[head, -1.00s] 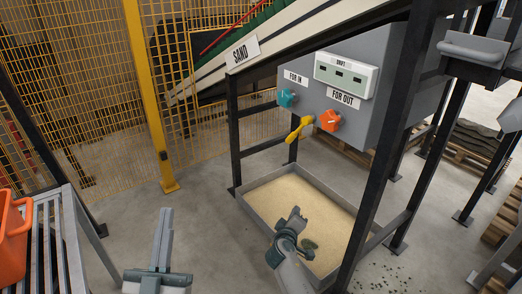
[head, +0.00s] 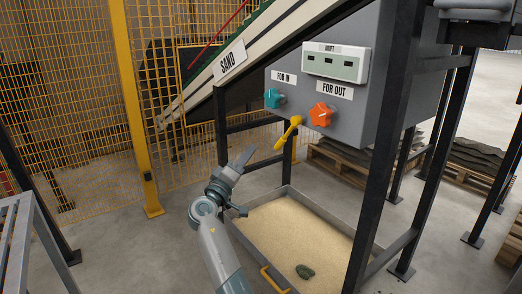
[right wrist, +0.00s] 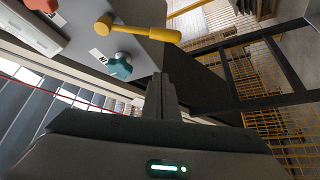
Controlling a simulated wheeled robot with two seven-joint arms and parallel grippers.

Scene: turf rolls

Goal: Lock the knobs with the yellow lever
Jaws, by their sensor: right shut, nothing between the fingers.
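The yellow lever (head: 288,132) hangs down and leftward on the grey control box, below and between the knobs. The teal knob (head: 273,98) sits under the "FOR IN" label, and the orange knob (head: 321,114) under "FOR OUT". My right gripper (head: 251,150) is shut and empty, left of the lever and apart from it. In the right wrist view, its closed fingers (right wrist: 161,76) point towards the teal knob (right wrist: 121,66) and the yellow lever (right wrist: 142,30). The orange knob (right wrist: 42,5) is cut off at the top left. My left gripper is not in view.
Black posts (head: 385,130) support the grey box (head: 390,80) and sloping conveyor. A yellow mesh fence (head: 60,110) stands behind. A metal rack (head: 12,230) stands at left.

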